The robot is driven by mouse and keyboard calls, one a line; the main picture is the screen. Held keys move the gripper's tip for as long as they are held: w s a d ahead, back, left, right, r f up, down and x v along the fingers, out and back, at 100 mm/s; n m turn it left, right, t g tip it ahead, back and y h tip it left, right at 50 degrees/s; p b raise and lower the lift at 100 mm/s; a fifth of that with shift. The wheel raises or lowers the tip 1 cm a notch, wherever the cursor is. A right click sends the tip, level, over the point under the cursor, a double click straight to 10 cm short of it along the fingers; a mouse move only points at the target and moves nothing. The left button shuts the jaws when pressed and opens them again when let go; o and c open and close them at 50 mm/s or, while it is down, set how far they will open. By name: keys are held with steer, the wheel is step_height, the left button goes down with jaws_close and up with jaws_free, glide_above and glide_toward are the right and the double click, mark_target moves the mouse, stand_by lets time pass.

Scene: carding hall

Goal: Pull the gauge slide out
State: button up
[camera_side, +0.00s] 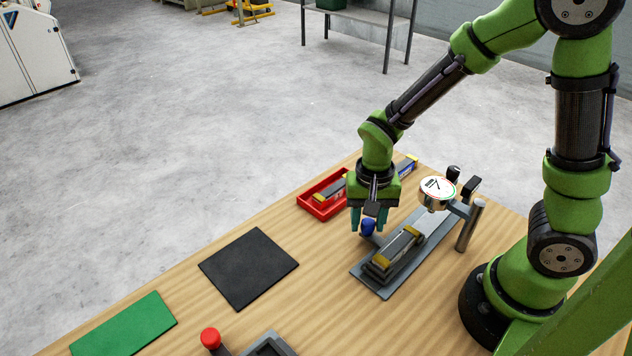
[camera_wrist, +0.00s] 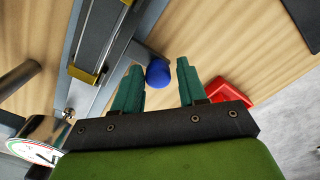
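The gauge fixture is a grey base plate (camera_side: 432,232) carrying a dark slide block with yellow ends (camera_side: 398,252) and a round dial (camera_side: 437,190). A blue knob (camera_side: 367,229) on a short grey rod sticks out from the block's left side. My gripper (camera_side: 369,221) points down at the knob with its teal fingers apart. In the wrist view, the blue knob (camera_wrist: 158,73) shows between the two open fingertips (camera_wrist: 159,68), nearer the left one. I cannot tell whether either finger touches it. The dial (camera_wrist: 38,150) is partly cut off at lower left there.
A red tray (camera_side: 314,208) with yellow-ended bars stands behind my gripper. A black mat (camera_side: 248,267) and a green mat (camera_side: 124,328) lie to the left. A red-topped knob (camera_side: 210,338) and a dark grey holder (camera_side: 268,346) are at the front. A metal post (camera_side: 470,226) stands beside the dial.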

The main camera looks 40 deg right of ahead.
step_height(320, 180, up, 17)
stand_by(0.4)
steer(key=shift+f, duration=0.1)
steer(key=s+d+r+n+t+y, duration=0.1)
steer(key=s+r+n+t+y, duration=0.1)
steer(key=s+n+t, duration=0.3)
steer(key=shift+s+d+r+t, duration=0.2)
steer(key=shift+s+r+t, duration=0.15)
steer(key=shift+r+t, duration=0.65)
